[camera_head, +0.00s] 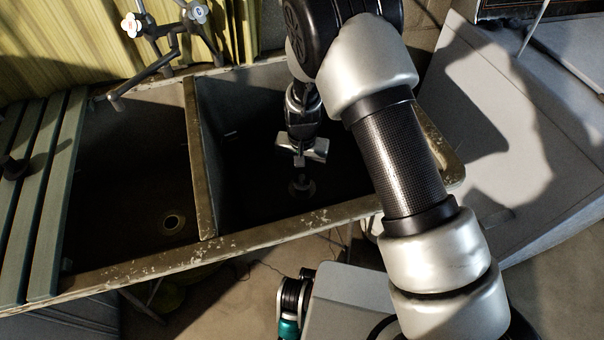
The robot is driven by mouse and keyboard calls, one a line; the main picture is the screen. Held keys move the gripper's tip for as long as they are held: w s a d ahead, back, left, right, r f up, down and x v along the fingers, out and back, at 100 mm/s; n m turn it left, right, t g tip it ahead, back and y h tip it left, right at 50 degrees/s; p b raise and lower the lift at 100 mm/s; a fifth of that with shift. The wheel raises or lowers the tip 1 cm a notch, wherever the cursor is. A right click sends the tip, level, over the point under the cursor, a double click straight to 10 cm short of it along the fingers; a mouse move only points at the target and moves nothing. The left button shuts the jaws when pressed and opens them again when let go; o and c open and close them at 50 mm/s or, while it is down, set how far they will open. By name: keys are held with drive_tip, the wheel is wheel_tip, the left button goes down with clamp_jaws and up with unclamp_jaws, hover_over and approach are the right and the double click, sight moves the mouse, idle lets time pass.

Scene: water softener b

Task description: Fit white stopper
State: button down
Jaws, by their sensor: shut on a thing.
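My gripper (301,163) points down into the right basin of the double sink (205,165). It is shut on the white stopper (302,187), which shows as a small, pale, round shape just below the fingertips, greyed by shadow. The right basin's drain cannot be made out apart from the stopper. I cannot tell whether the stopper is touching the basin floor or held above it.
A tap with two white-topped handles (165,30) stands behind the left basin. Green slats (45,190) cover the sink's left end, with a dark knob-like object (14,168) on them. The worn divider and front rim (240,243) border the right basin.

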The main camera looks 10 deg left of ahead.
drive_tip(key=shift+f, duration=0.15)
drive_tip(key=shift+f+b, duration=0.8)
drive_tip(key=shift+f, duration=0.15)
drive_tip(key=c, duration=1.6)
unclamp_jaws()
drive_tip(key=shift+o, duration=0.2)
wheel_tip(320, 180, up, 17)
drive_tip(key=p, duration=0.4)
drive_tip(key=shift+r, duration=0.2)
